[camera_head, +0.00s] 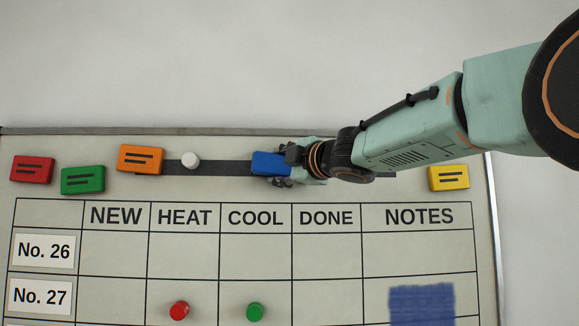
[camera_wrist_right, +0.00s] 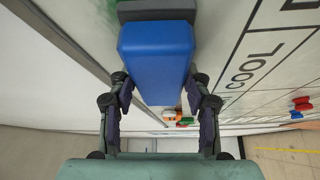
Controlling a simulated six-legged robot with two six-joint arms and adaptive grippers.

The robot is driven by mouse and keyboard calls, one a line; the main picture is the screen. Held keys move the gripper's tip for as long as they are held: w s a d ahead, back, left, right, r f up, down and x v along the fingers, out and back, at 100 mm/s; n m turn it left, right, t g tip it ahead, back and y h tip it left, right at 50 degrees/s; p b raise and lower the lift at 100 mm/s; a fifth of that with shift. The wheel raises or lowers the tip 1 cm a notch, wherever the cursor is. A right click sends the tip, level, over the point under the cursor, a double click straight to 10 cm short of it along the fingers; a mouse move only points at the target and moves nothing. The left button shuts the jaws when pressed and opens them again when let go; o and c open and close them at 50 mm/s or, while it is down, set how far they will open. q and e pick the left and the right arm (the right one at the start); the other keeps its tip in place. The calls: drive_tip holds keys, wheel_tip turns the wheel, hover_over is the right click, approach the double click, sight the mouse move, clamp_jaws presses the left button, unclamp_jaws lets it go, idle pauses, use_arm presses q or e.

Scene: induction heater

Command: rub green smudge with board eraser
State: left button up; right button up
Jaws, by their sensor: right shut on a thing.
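My right gripper (camera_head: 288,167) is at the dark strip near the board's top edge. It is shut on a blue block (camera_head: 269,163), which appears to be the board eraser. In the right wrist view the blue block (camera_wrist_right: 157,55) lies between the two fingers of the gripper (camera_wrist_right: 160,95), with a dark grey layer at its far end. A blue smudge (camera_head: 421,304) is in the NOTES column, in the No. 27 row. My left gripper is not in view.
The whiteboard (camera_head: 330,252) has a printed table. Along its top are red (camera_head: 32,169), green (camera_head: 82,180), orange (camera_head: 141,159) and yellow (camera_head: 448,178) blocks and a white knob (camera_head: 190,160). A red magnet (camera_head: 179,311) and a green magnet (camera_head: 255,312) are in the No. 27 row.

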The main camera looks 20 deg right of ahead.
drive_tip(key=shift+w+a, duration=0.15)
drive_tip(key=shift+a, duration=0.35)
drive_tip(key=shift+w+a, duration=0.15)
drive_tip(key=shift+a, duration=0.35)
drive_tip(key=shift+d+r+p, duration=0.1)
drive_tip(key=shift+r+p, duration=0.15)
drive_tip(key=shift+p, duration=0.15)
drive_tip(key=shift+s+d, duration=0.4)
drive_tip(key=shift+d, duration=0.9)
drive_tip(key=shift+s+d, duration=0.35)
drive_tip(key=shift+d, duration=1)
drive_tip(key=shift+s+d, duration=0.4)
drive_tip(key=shift+d, duration=0.9)
drive_tip(key=shift+a+f, duration=0.1)
drive_tip(key=shift+a, duration=0.1)
drive_tip(key=shift+w+a+b, duration=0.3)
drive_tip(key=shift+a, duration=0.5)
drive_tip(key=shift+w+a, duration=0.2)
drive_tip(key=shift+a, duration=0.4)
drive_tip(key=shift+w+a, duration=0.15)
drive_tip(key=shift+a, duration=0.4)
drive_tip(key=shift+w+a, duration=0.1)
drive_tip(key=shift+a, duration=0.35)
drive_tip(key=shift+w+a, duration=0.25)
drive_tip(key=shift+a, duration=0.5)
drive_tip(key=shift+w+a, duration=0.2)
drive_tip(key=shift+a, duration=0.55)
drive_tip(key=shift+s+d, duration=0.15)
drive_tip(key=shift+d, duration=0.05)
